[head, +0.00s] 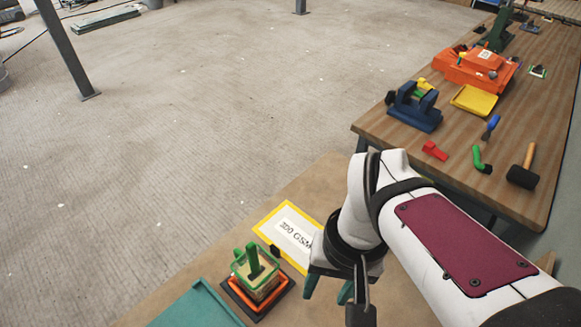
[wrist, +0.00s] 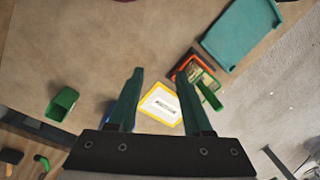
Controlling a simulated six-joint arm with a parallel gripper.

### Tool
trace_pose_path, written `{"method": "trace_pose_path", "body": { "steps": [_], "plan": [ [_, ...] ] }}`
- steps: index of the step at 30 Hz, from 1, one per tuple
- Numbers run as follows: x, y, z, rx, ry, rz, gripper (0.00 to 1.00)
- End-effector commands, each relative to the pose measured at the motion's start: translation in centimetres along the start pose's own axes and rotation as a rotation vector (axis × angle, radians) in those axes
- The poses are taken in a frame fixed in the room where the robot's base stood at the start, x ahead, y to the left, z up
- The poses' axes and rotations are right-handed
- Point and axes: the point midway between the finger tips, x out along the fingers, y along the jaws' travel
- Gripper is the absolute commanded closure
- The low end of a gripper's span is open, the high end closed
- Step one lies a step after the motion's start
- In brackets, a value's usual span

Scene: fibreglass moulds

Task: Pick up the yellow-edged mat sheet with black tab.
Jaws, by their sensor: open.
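The yellow-edged mat sheet (head: 289,232) lies on the brown table, its white face marked "300 GSM". Its black tab (head: 274,251) sticks out at the lower left edge. My wrist hides the sheet's right part in the head view. In the wrist view the sheet (wrist: 154,101) shows below me between my fingers; I cannot make out the tab there. My gripper (head: 328,289) is open and empty, above the table and to the lower right of the sheet in the head view. Its two green fingers also show apart in the wrist view (wrist: 160,74).
An orange and green stacked block with an upright green handle (head: 256,272) stands close beside the sheet. A teal tray (head: 196,309) lies beyond it. A green cup (wrist: 62,104) shows left in the wrist view. A wooden bench (head: 455,150) with tools stands at right.

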Motion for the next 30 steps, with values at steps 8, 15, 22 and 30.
{"method": "trace_pose_path", "body": {
  "steps": [8, 15, 22, 30],
  "plan": [
    [4.9, -9.2, -15.8, -0.823, -0.011, 0.107, 0.50],
    [9.3, -10.9, -18.1, -0.977, -0.017, 0.125, 0.50],
    [15.6, -10.1, -18.4, -0.973, -0.015, 0.125, 0.50],
    [19.9, -9.7, -18.4, -0.973, -0.016, 0.125, 0.50]
  ]
}}
